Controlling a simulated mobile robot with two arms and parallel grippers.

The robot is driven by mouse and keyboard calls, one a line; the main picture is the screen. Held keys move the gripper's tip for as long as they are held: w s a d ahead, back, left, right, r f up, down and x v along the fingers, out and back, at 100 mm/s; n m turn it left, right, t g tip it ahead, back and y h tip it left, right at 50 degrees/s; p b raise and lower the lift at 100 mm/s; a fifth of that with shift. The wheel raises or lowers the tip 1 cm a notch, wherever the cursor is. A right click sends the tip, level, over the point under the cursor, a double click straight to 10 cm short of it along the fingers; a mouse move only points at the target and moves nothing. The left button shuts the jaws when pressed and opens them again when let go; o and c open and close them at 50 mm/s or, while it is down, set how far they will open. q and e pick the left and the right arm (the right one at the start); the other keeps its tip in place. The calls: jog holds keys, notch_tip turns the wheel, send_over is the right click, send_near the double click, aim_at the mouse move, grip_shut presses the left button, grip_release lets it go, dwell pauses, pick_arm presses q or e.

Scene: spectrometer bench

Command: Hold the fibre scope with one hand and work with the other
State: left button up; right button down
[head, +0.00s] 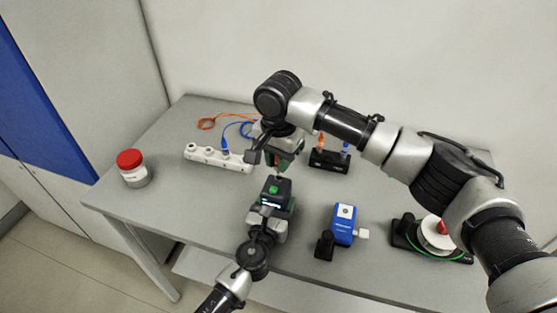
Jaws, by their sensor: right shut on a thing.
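A dark device with a green button and a small lit display, which looks like the fibre scope (277,187), is upright at the middle of the table. My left gripper (272,206) reaches up from the bottom of the view and appears closed around it; its fingers are partly hidden. My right gripper (275,158) points down just beyond the scope, a small gap from its top. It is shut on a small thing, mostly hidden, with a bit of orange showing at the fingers.
A white strip with sockets (215,157) has a blue cable (240,126) in it; an orange cable (207,123) lies behind. A black holder (330,160) carries orange and blue connectors. A blue device (343,225), a white spool (436,236) and a red-lidded jar (132,168) stand around.

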pick_arm(q)
jog(key=o, duration=1.2)
